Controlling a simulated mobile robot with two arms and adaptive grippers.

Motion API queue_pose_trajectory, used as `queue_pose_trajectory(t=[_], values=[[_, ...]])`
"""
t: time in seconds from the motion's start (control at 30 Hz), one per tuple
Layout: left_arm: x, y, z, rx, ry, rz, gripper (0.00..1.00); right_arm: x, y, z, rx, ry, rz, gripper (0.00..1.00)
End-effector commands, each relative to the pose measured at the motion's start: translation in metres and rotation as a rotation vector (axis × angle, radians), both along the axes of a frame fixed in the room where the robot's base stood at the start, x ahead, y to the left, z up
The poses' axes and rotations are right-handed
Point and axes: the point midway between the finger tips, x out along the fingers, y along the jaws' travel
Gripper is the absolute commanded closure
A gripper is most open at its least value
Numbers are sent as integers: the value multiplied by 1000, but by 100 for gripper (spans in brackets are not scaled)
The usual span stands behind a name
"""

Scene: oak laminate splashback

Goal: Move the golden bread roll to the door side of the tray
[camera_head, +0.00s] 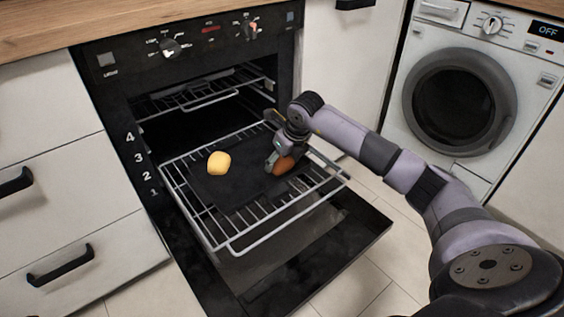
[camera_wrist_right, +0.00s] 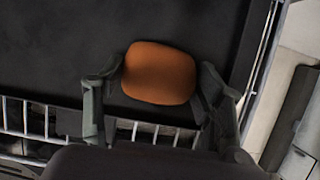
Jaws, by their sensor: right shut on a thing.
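An orange-brown bread roll (camera_head: 285,166) is at the right side of the dark tray (camera_head: 240,189). It also shows in the right wrist view (camera_wrist_right: 160,72), between the two fingers. My right gripper (camera_head: 277,162) is shut on this roll, and the fingers partly hide it in the head view. I cannot tell whether the roll touches the tray. A golden-yellow bread roll (camera_head: 219,163) lies on the left part of the tray, apart from my gripper. My left gripper is not in view.
The tray lies on a pulled-out wire rack (camera_head: 236,246) above the open oven door (camera_head: 345,245). Another rack (camera_head: 205,92) sits higher inside the oven. Drawers (camera_head: 60,255) stand left, a washing machine (camera_head: 470,105) right. The tray's middle is bare.

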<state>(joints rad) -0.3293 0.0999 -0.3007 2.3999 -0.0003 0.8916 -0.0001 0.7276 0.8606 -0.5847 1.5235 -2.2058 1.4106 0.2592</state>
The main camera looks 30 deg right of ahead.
Motion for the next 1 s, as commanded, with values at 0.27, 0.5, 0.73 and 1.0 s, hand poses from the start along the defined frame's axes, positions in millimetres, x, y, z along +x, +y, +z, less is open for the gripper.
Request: queue_pose_trajectory(t=[0.27, 0.5, 0.73, 1.0], values=[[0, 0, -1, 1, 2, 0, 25, 0, 0, -2, -1, 0, 0, 65], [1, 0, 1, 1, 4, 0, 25, 0, 0, -2, -1, 0, 0, 22], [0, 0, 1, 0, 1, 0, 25, 0, 0, -2, -1, 0, 0, 17], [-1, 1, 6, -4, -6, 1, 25, -2, -1, 8, -2, -1, 0, 17]])
